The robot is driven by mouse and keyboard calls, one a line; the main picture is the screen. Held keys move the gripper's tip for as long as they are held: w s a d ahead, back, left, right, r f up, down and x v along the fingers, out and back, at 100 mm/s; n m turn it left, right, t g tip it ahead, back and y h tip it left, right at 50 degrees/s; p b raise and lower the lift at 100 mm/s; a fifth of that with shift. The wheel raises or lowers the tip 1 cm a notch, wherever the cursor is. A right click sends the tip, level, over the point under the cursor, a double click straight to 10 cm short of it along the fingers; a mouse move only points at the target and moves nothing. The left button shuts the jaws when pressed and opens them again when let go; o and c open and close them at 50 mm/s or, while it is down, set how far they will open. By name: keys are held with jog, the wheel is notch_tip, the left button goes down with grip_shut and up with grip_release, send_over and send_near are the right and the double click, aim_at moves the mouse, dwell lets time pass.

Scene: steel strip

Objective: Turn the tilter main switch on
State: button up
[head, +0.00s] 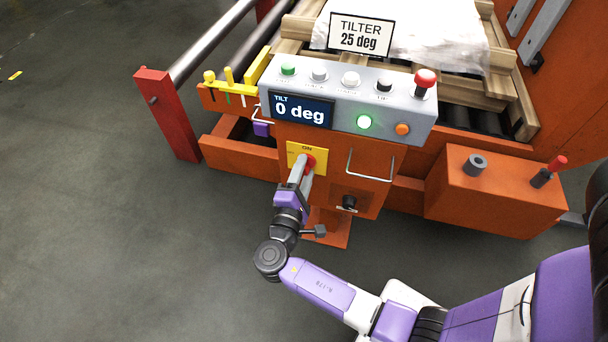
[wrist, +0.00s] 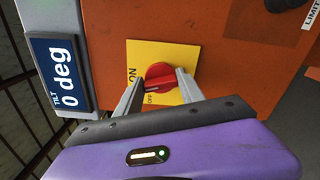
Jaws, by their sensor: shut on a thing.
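The main switch is a red rotary knob (wrist: 160,76) on a yellow plate (wrist: 136,52) marked ON and OFF, on the front of the orange control cabinet. In the head view the yellow plate (head: 294,150) sits below the tilt display, with ON at its top. My gripper (wrist: 162,80) is shut on the red knob, one finger on either side; in the head view my gripper (head: 308,168) partly hides the knob and plate. I cannot tell for certain which mark the knob points to.
The tilt display (head: 301,111) reads 0 deg, and a green lamp (head: 364,122) glows beside it. A metal handle (head: 370,178) and a black knob (head: 349,203) are right of the switch. A sign (head: 361,36) reads TILTER 25 deg. Open floor lies at left.

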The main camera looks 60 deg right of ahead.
jog(key=shift+f+m+b, duration=0.2)
jog(key=shift+m+b, duration=0.85)
jog(key=shift+m, duration=0.65)
jog(key=o, duration=1.4)
jog(key=shift+r, duration=0.1)
jog(key=shift+c, duration=0.2)
jog(key=shift+a, duration=0.15)
jog(key=v, duration=0.7)
jog(key=shift+s+a+p, duration=0.15)
jog(key=shift+a+p, duration=0.1)
jog(key=shift+p, duration=0.2)
